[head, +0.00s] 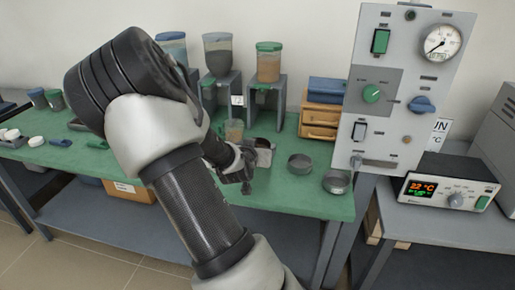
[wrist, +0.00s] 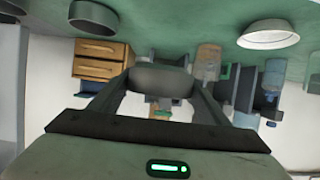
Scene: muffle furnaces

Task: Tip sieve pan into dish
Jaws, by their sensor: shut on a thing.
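My gripper (head: 246,176) is shut on a grey round pan, which shows end-on between the fingers in the wrist view (wrist: 160,82). In the head view this pan (head: 264,153) appears just beyond the fingers, above the bench, and looks tilted; its contents are unclear. Two shallow grey round vessels stand to its right: one dark inside (head: 300,163) and one nearer the front edge (head: 336,183). In the upside-down wrist view, a grey vessel (wrist: 90,17) and a pale-filled round one (wrist: 268,35) show. I cannot tell which vessel is the dish.
Behind are dispensers on stands (head: 268,65), a cup with tan contents (head: 234,130) and wooden drawers (head: 319,120). A grey control panel (head: 400,90) rises at the right, beside a temperature controller (head: 448,188). The green bench (head: 290,195) is clear in front of the vessels.

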